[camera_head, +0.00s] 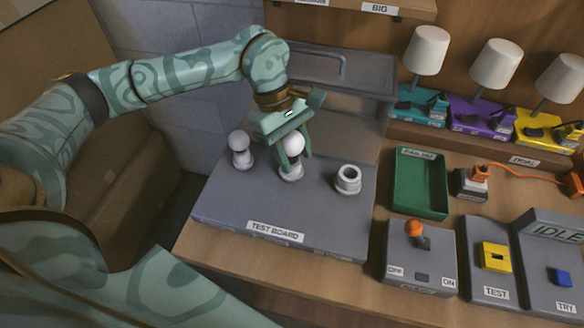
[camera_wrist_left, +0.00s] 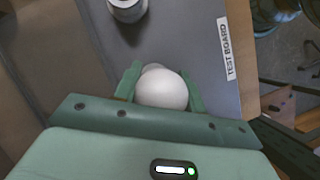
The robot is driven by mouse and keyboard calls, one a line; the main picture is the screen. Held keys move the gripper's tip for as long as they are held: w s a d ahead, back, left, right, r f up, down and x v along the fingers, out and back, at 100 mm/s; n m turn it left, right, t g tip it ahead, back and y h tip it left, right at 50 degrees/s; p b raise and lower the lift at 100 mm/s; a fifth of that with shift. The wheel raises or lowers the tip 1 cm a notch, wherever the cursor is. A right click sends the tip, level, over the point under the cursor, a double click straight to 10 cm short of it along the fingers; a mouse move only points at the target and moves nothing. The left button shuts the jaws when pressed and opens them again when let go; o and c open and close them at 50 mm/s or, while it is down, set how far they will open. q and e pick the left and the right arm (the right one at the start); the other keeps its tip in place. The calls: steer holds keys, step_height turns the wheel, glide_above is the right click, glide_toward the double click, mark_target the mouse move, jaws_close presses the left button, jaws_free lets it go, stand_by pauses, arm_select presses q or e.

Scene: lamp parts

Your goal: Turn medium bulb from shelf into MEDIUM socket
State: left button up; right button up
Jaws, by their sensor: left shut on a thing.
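A white bulb (camera_head: 293,144) stands at the middle socket (camera_head: 291,172) of the grey test board (camera_head: 225,196). My left gripper (camera_head: 293,150) is shut on this bulb from above, with one finger on each side. The held bulb also shows between the fingers in the left wrist view (camera_wrist_left: 161,89). I cannot tell how deep the bulb sits in the socket. Another white bulb (camera_head: 238,141) stands in the left socket (camera_head: 242,161). The right socket (camera_head: 347,179) is empty. My right gripper is not in view.
A green tray (camera_head: 441,208) stands right of the board. A switch box (camera_head: 400,262) with an orange-topped lever, a yellow TEST button (camera_head: 495,256) and a blue TRY button (camera_head: 562,278) are at the right. Three lamps, including a teal one (camera_head: 427,50), stand at the back right.

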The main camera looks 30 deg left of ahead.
arm_select(q)
steer(key=shift+f, duration=0.15)
steer(key=m+g+b, duration=0.1)
steer(key=m, duration=0.2)
steer(key=shift+y, duration=0.3)
steer(key=m, duration=0.2)
steer(key=m+g+y, duration=0.1)
steer(key=shift+s+a+m, duration=0.15)
steer(key=shift+s+m, duration=0.05)
steer(key=shift+m, duration=0.2)
steer(key=shift+m+g+y, duration=0.3)
steer(key=shift+m+g, duration=0.1)
steer(key=shift+m, duration=0.5)
steer(key=m+y, duration=0.1)
steer(key=m, duration=0.2)
steer(key=shift+a+m, duration=0.1)
steer(key=shift+m, duration=0.2)
steer(key=shift+a+m+g+y, duration=0.1)
steer(key=shift+m+g+y, duration=0.2)
steer(key=shift+m+y, duration=0.35)
